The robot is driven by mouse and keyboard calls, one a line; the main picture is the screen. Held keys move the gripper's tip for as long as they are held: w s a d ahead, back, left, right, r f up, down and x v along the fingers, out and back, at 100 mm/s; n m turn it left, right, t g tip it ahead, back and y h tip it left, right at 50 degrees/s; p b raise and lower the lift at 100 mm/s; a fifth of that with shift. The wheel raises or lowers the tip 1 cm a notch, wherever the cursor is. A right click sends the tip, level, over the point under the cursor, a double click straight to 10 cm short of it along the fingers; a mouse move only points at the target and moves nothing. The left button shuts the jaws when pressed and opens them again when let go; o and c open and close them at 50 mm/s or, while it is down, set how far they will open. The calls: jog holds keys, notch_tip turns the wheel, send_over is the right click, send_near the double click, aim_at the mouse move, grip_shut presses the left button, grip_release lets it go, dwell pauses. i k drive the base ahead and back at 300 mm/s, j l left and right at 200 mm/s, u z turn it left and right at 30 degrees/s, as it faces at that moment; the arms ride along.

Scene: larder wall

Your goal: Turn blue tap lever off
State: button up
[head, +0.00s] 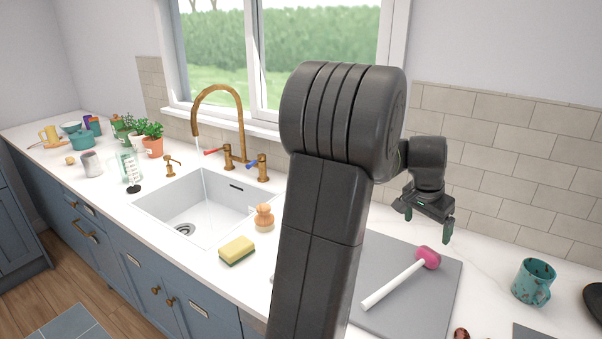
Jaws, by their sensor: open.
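The blue tap lever (252,163) sits on the right brass valve, behind the sink's right back corner, and points left. A red lever (211,152) sits on the left valve. The brass tap (242,122) arches over the sink to the left, and a pale streak that looks like water shows below its spout. My gripper (428,224) is at the right, above the back of the grey board, pointing down. It is open and empty, well to the right of the blue lever, with my arm standing between them in the picture.
The white sink (160,208) lies left of my arm, with a sponge (237,250) and a wooden brush (264,217) near it. A pink-headed mallet (427,257) lies on the grey board (447,300). A teal mug (533,282) stands at the right. Potted herbs (152,146) stand at the left.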

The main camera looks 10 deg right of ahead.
aim_at(261, 157)
jog(key=i+j+z, duration=0.15)
jog(key=j, duration=0.2)
jog(key=i+j+z, duration=0.15)
jog(key=j, duration=0.25)
jog(key=i+j+z, duration=0.15)
jog(key=j, duration=0.2)
jog(key=i+j+z, duration=0.15)
jog(key=j, duration=0.3)
